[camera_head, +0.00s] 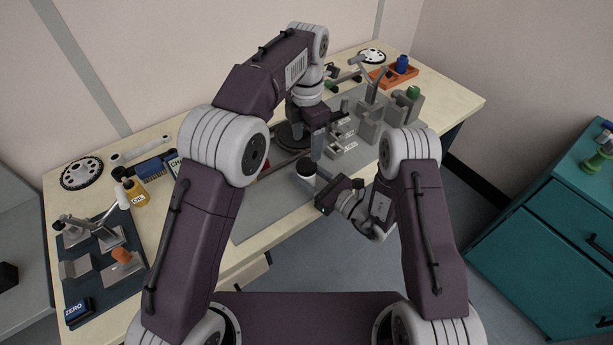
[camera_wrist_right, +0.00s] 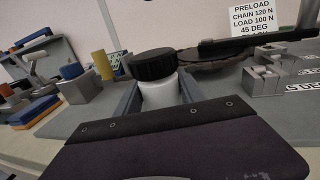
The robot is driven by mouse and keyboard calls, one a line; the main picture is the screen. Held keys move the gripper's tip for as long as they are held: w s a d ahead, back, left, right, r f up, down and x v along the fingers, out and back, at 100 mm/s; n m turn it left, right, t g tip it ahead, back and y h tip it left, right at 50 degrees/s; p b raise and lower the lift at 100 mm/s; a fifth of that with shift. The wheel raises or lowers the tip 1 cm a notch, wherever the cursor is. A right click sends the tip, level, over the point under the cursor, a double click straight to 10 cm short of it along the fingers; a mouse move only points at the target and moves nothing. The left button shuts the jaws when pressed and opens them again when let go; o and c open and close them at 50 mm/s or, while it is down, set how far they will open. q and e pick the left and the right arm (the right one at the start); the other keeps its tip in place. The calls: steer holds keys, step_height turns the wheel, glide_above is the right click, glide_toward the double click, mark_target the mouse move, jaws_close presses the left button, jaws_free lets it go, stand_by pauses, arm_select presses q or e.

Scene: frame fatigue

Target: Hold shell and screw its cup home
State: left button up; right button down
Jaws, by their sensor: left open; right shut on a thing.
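A pale upright cylinder, which I take as the shell (camera_head: 306,184), carries a dark ribbed round cap, which I take as its cup (camera_head: 306,166). My right gripper (camera_head: 311,184) is shut on the pale body from the near right side. In the right wrist view the pale body (camera_wrist_right: 160,94) sits between the two grey fingers, with the black cup (camera_wrist_right: 152,64) on top. Whether the cup is fully seated cannot be told.
Grey fixtures (camera_head: 368,128) and small step blocks (camera_head: 343,146) stand right of my left gripper. An orange tray (camera_head: 391,76) is at the back right. A dark tool mat (camera_head: 85,283) and a yellow bottle (camera_head: 134,193) are at left. The grey mat's front left (camera_head: 262,222) is clear.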

mark_target(307, 164)
arm_select(q)
steer(key=shift+n, duration=0.5)
step_height(307, 164, down, 8)
stand_by(0.4)
